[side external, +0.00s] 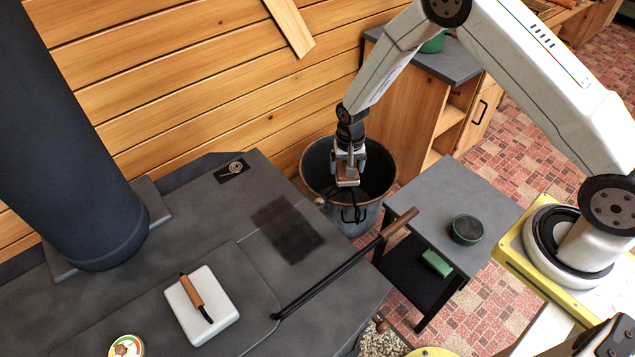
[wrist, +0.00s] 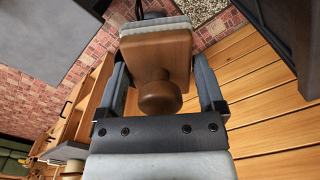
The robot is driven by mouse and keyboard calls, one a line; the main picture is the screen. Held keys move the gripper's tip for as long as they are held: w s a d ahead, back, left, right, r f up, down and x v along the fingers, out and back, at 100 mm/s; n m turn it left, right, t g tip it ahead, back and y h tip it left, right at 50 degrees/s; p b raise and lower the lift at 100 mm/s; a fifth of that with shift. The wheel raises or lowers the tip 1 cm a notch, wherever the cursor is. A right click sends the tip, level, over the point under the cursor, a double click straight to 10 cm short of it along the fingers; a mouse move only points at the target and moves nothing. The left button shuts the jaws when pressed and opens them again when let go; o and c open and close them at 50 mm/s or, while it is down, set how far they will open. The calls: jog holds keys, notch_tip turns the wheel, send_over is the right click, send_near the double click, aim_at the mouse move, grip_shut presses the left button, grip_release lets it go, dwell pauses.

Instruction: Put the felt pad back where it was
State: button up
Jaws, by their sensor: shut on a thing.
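The felt pad (wrist: 156,26) shows in the wrist view as a light grey layer on a wooden block (wrist: 155,48) with a round wooden knob (wrist: 159,98). My gripper (wrist: 161,80) is shut on the block, one finger on each side. In the side view my gripper (side external: 348,165) hangs at the dark bucket (side external: 365,218), in front of its opening. There the held pad (side external: 347,183) is small and partly hidden by the fingers. I cannot tell its exact height above the surfaces. The underside of the felt is hidden.
The dark stove top (side external: 200,225) has a darker patch (side external: 288,230), a white block with a handled tool (side external: 205,305), and a wooden-handled bar (side external: 345,262) along its edge. A side table (side external: 440,195) holds a round tin (side external: 467,230); a green block (side external: 437,263) lies below.

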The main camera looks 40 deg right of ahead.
jog(key=s+d+f+m, duration=0.4)
jog(key=s+d+m, duration=0.2)
jog(key=s+d, duration=0.6)
jog(key=s+d+m, duration=0.4)
jog(key=s+m, duration=0.1)
jog(key=s, duration=1)
jog(key=w+d+f, duration=0.2)
jog(key=w+f, duration=0.1)
jog(key=w, duration=0.1)
jog(key=w+d+f, duration=0.2)
jog(key=w+f, duration=0.1)
jog(key=w, duration=0.1)
jog(key=w+d+f, duration=0.2)
jog(key=w+f, duration=0.1)
jog(key=w, duration=0.1)
jog(key=shift+w+f, duration=0.15)
jog(key=shift+w, duration=0.05)
jog(key=shift+f, duration=0.1)
jog(key=shift+w+d+f, duration=0.2)
jog(key=shift+w+f, duration=0.05)
jog(key=shift+f, duration=1.55)
